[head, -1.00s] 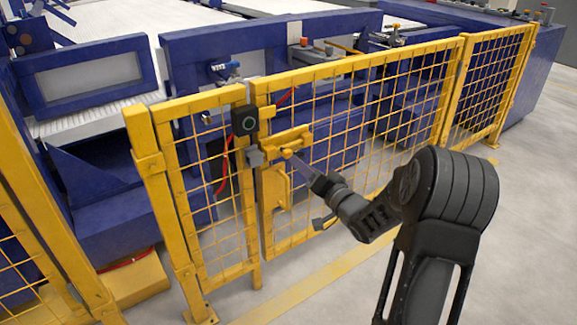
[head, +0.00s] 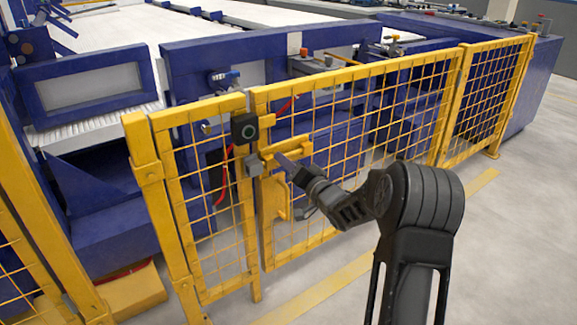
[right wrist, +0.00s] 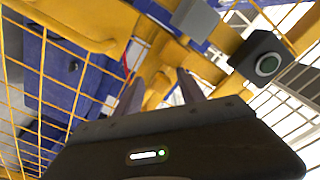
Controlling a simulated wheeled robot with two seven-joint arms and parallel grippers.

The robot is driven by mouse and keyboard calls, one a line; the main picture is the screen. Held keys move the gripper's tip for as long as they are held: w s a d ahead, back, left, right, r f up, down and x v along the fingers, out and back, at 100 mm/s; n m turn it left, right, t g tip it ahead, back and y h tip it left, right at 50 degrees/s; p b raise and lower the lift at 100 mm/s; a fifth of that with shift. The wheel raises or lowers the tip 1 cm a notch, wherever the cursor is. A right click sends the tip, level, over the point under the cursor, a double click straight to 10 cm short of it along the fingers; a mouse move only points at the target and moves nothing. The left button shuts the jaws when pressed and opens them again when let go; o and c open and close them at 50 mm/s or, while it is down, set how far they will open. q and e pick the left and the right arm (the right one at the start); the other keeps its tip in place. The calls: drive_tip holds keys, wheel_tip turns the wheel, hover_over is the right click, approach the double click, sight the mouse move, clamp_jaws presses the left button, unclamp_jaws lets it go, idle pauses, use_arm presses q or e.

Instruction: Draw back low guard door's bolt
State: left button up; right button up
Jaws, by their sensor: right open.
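The low guard door (head: 350,95) is a yellow frame with yellow mesh, and it stands closed against the fence panel on its left. Its yellow bolt (head: 296,144) sits near the top left of the door, beside a grey catch block (head: 254,165). My right gripper (head: 280,160) is at the bolt, with its fingers pointing at it and partly covering it. In the right wrist view the two fingers (right wrist: 160,90) are apart, with yellow bolt parts between and beyond them. I cannot tell whether they touch. My left gripper is not in view.
A yellow door handle (head: 283,197) is below the bolt. Blue machinery stands behind the fence. The grey floor (head: 500,260) at right is clear.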

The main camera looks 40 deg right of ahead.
drive_tip(key=shift+c, duration=0.3)
clamp_jaws()
idle(1.1)
